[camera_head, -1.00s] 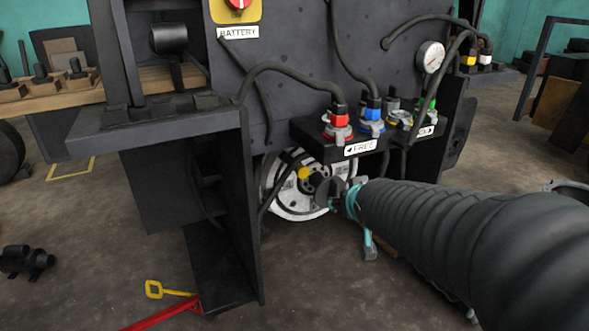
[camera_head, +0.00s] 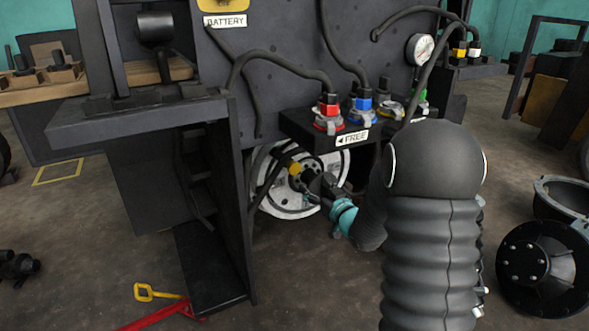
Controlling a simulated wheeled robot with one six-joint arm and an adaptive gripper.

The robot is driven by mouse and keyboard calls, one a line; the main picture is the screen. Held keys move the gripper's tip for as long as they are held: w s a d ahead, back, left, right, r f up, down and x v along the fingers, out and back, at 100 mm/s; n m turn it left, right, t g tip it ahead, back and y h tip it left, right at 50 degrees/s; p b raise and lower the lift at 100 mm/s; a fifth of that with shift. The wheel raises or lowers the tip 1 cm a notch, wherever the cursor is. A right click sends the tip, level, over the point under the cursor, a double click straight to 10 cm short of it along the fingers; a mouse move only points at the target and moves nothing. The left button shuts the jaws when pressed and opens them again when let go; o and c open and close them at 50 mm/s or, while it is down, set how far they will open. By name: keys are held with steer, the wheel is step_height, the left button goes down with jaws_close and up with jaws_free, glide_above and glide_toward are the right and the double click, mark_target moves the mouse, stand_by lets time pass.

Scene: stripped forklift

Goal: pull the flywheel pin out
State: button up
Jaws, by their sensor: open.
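The flywheel (camera_head: 273,200) is a pale disc with a dark hub, low under the machine's dark panel. The yellow knob (camera_head: 295,169) at its upper left hub looks like the flywheel pin's head; it appears to be still at the flywheel. My gripper (camera_head: 318,192) is in front of the hub, just below and right of the yellow knob. It is small and dark here, so its fingers are hard to make out, but it is open. It appears apart from the knob. My arm hides the flywheel's lower right side.
Red, blue and yellow hose couplings (camera_head: 361,115) sit on a shelf with a FREE label (camera_head: 352,138) above the flywheel. A dark upright plate (camera_head: 231,215) stands to the left. A red handle with a yellow grip (camera_head: 158,293) lies on the floor. Dark round parts (camera_head: 545,268) lie at right.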

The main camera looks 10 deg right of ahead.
mark_target(295, 168)
steer(key=x, duration=1.3)
